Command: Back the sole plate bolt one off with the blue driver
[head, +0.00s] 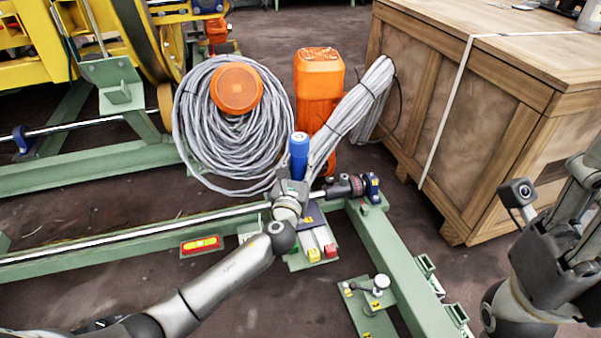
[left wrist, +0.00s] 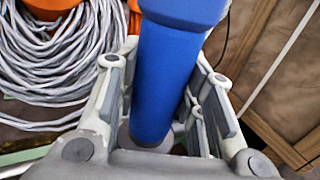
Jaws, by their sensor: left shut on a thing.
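The blue driver (head: 299,152) stands about upright in my left gripper (head: 291,188), near the shaft end on the green frame. In the left wrist view, the two fingers of the left gripper (left wrist: 165,120) lie on either side of the driver's blue handle (left wrist: 165,75). The driver's lower end is hidden by the gripper, and I cannot tell what it touches. I cannot make out the sole plate bolt. My right gripper (head: 570,225) is at the right edge, away from the frame; its fingertips are unclear.
The green frame (head: 400,262) carries a long shaft (head: 130,240) and a dark coupling (head: 343,188). A small green plate with a knob (head: 380,284) is at the front. Grey cable coils (head: 200,125) and an orange motor (head: 319,75) stand behind. A wooden crate (head: 470,150) blocks the right.

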